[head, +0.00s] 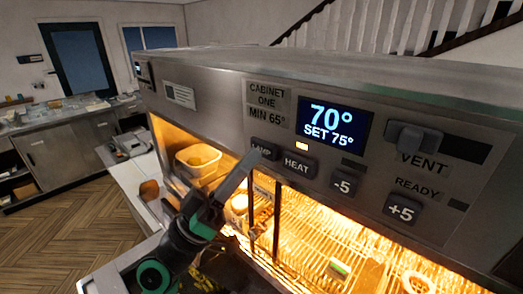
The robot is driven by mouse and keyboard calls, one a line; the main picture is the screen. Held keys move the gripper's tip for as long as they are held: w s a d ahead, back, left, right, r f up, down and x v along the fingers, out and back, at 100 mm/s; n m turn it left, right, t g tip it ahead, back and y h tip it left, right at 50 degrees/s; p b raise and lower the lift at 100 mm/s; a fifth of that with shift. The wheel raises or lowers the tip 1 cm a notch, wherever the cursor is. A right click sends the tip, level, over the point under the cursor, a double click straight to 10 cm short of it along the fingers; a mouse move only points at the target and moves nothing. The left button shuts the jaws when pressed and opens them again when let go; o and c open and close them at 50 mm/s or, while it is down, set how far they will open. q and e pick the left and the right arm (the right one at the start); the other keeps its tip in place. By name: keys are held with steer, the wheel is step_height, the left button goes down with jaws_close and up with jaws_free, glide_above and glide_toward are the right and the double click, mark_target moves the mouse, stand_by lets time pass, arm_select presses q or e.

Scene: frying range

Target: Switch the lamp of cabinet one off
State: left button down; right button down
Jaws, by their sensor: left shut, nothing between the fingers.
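Cabinet one (215,92) is a steel cabinet with a control panel across its front. Its inside (320,240) glows bright yellow-orange, so the lamp looks lit. The dark LAMP button (263,147) is at the panel's lower left, its label partly covered by my gripper. My left gripper (253,159) is shut and empty, reaching up from the lower left with its tip at the LAMP button. I cannot tell whether the tip touches or presses it. My right gripper is not in view.
Further right are the -5 (344,185) and +5 (402,210) buttons and the VENT slider (413,138). The display (333,123) reads 70°, SET 75°.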

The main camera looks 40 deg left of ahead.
arm_select(q)
steer(key=shift+w+f+b, duration=0.1)
steer(key=shift+w+b, duration=0.3)
steer(key=shift+b, duration=0.05)
steer(key=shift+s, duration=0.5)
steer(key=s+p, duration=0.1)
steer(key=s, duration=0.5)
steer(key=shift+p, duration=0.3)
steer(key=shift+w, duration=0.1)
